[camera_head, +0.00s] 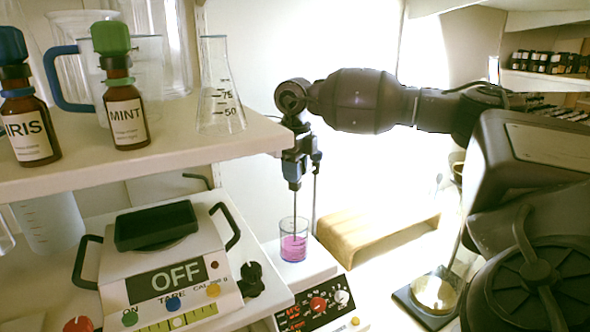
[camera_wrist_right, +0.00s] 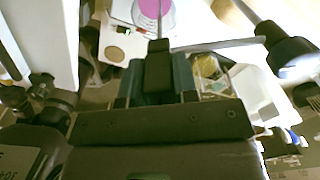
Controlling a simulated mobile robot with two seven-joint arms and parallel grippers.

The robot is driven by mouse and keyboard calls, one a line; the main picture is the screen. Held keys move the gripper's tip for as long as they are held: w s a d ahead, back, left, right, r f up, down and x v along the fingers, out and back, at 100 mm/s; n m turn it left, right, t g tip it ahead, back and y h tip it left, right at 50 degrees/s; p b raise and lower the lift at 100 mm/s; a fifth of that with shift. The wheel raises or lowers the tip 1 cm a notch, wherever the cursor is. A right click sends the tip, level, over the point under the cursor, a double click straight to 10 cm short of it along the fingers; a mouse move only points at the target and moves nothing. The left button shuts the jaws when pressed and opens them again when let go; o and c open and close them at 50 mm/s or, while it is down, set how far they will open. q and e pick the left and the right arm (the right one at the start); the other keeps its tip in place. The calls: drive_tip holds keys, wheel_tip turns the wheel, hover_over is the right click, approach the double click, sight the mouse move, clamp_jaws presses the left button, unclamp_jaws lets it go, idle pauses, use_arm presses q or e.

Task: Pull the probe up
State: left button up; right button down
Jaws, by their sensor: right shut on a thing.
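The probe (camera_head: 294,207) is a thin rod hanging down into a glass beaker (camera_head: 294,248) of pink liquid. Its lower end reaches the beaker; I cannot tell exactly how deep it sits in the liquid. My right gripper (camera_head: 297,163) points down above the beaker, beside the shelf edge, and is shut on the upper part of the probe. In the right wrist view the dark probe head (camera_wrist_right: 158,68) sits between the fingers, with the pink liquid (camera_wrist_right: 155,8) beyond. The fingers hide part of the probe head. My left gripper is out of view.
The beaker stands on a hotplate (camera_head: 317,303) with red and white knobs; a vertical stand rod (camera_head: 315,197) rises close behind. A shelf (camera_head: 190,145) with an Erlenmeyer flask (camera_head: 218,95) is close at left. Below it stands a balance (camera_head: 165,262).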

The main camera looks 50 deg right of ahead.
wheel_tip(320, 180, up, 6)
drive_tip(key=shift+p, duration=1.15)
wheel_tip(320, 180, up, 4)
drive_tip(key=shift+f+p, duration=0.1)
drive_tip(key=shift+p, duration=0.75)
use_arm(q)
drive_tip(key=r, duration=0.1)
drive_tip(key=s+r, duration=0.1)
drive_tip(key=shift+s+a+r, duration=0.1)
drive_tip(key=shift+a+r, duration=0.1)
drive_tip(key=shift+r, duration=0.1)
use_arm(e)
drive_tip(key=shift+r, duration=0.2)
drive_tip(key=c, duration=0.9)
unclamp_jaws()
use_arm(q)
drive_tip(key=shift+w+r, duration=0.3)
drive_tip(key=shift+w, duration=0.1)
use_arm(e)
drive_tip(key=shift+f, duration=0.1)
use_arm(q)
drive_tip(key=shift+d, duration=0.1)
